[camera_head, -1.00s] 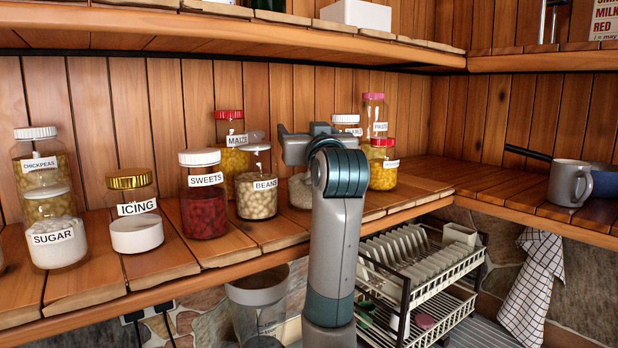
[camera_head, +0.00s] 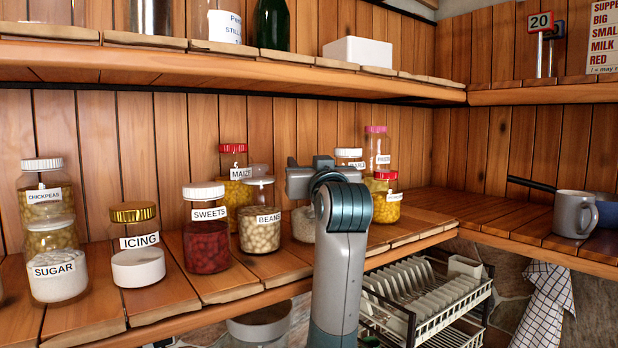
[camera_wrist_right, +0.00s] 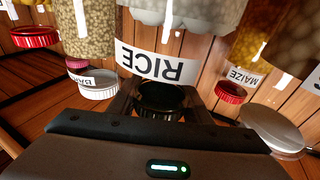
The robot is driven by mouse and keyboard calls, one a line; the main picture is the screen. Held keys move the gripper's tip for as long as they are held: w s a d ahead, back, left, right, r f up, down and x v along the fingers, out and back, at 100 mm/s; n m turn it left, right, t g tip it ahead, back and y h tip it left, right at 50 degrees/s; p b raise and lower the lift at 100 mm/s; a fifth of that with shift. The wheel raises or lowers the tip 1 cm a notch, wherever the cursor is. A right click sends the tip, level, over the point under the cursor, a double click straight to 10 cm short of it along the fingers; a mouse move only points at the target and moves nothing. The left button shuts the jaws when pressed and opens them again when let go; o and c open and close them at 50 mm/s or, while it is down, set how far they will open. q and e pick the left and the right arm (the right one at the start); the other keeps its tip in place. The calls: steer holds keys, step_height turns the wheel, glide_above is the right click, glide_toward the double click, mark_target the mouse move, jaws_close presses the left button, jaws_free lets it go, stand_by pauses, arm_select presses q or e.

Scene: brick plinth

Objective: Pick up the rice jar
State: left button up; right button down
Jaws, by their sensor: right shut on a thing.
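The rice jar (camera_wrist_right: 158,63) shows upside down in the wrist view, with a RICE label and a black lid. My right gripper (camera_wrist_right: 158,98) has its fingers on either side of that lid and is shut on it. In the head view the jar's clear body with white contents (camera_head: 302,226) shows to the right of the beans jar, on the lower shelf. My right gripper (camera_head: 314,178) is over its top, and my arm hides the lid and the jar's right part. My left gripper is in neither view.
The beans jar (camera_head: 260,228) and maize jar (camera_head: 236,180) stand close on the left. A red-lidded jar (camera_head: 386,206) stands close on the right. The upper shelf (camera_head: 220,62) runs above. A dish rack (camera_head: 425,300) is below the shelf edge.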

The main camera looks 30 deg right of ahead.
steer(key=shift+r, duration=0.2)
steer(key=shift+r+b, duration=0.4)
steer(key=shift+b, duration=0.05)
steer(key=shift+r+b, duration=0.8)
steer(key=shift+r, duration=0.5)
steer(key=s+d+r+b, duration=0.6)
steer(key=s+d+r, duration=0.1)
steer(key=s, duration=0.2)
steer(key=shift+d, duration=0.3)
